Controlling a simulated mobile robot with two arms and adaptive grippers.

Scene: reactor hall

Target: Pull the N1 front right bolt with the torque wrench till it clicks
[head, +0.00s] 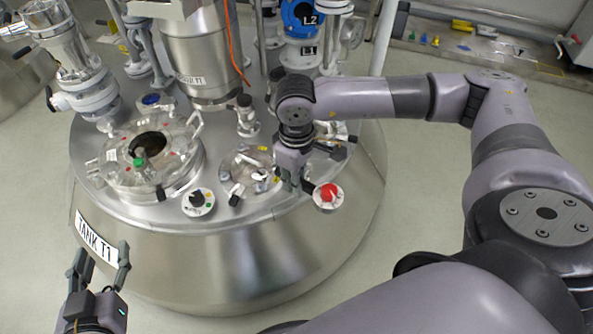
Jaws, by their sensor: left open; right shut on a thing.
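My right gripper (289,183) reaches down onto the tank top, at the right side of a small round flange (245,163). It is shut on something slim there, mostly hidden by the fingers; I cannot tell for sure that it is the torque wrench. A dark bar (338,148) sticks out to the right behind the gripper. The flange has small fittings around its rim, but the N1 label and the front right bolt cannot be made out. My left gripper (99,262) is open and empty at the lower left, in front of the tank's TANK T1 label (97,238).
A red knob (329,192) stands close right of my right gripper. A dial with a black knob (198,201) sits at the tank's front rim. A large clear-covered manway (115,178) is at the left. A steel vessel (205,55) and blue L2 fitting (302,17) rise behind.

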